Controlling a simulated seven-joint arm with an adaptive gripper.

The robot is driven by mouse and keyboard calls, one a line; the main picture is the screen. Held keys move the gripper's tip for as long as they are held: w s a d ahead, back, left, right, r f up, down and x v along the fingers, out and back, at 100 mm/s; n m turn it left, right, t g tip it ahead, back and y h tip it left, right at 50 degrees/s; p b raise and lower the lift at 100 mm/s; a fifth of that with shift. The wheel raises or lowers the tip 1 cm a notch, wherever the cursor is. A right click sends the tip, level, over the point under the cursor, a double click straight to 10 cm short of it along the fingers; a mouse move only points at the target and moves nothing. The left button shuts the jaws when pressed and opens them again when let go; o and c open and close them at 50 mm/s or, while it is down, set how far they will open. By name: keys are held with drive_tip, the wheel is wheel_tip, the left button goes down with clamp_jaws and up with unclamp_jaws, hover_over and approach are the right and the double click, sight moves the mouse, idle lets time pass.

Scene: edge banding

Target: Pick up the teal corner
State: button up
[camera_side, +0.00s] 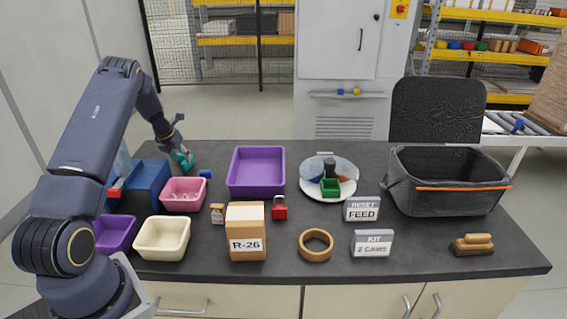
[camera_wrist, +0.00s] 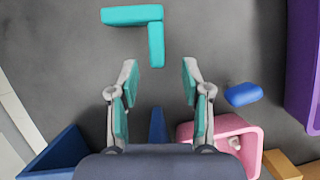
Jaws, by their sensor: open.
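The teal corner (camera_wrist: 150,25) is an L-shaped piece lying flat on the dark table, at the top of the wrist view. My gripper (camera_wrist: 159,75) is open with nothing between its teal-padded fingers. The corner lies beyond the fingertips, apart from them, with one leg pointing down toward the gap. In the side view my gripper (camera_side: 182,158) hangs low at the table's back left, near the pink bin. There I cannot tell the corner apart from the teal finger pads.
A pink bin (camera_wrist: 250,128), blue bin (camera_wrist: 62,150) and blue piece (camera_wrist: 243,94) are close by. A purple tray (camera_side: 257,191) stands to the right. A cream bin (camera_side: 163,258), R-26 box (camera_side: 246,246) and plate (camera_side: 347,191) stand farther off. The table around the corner is clear.

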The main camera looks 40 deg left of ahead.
sight(184, 162)
drive_tip(key=x, duration=0.5)
drive_tip(key=shift+a+f, duration=0.25)
drive_tip(key=shift+f, duration=0.05)
drive_tip(key=shift+c, duration=0.4)
clamp_jaws()
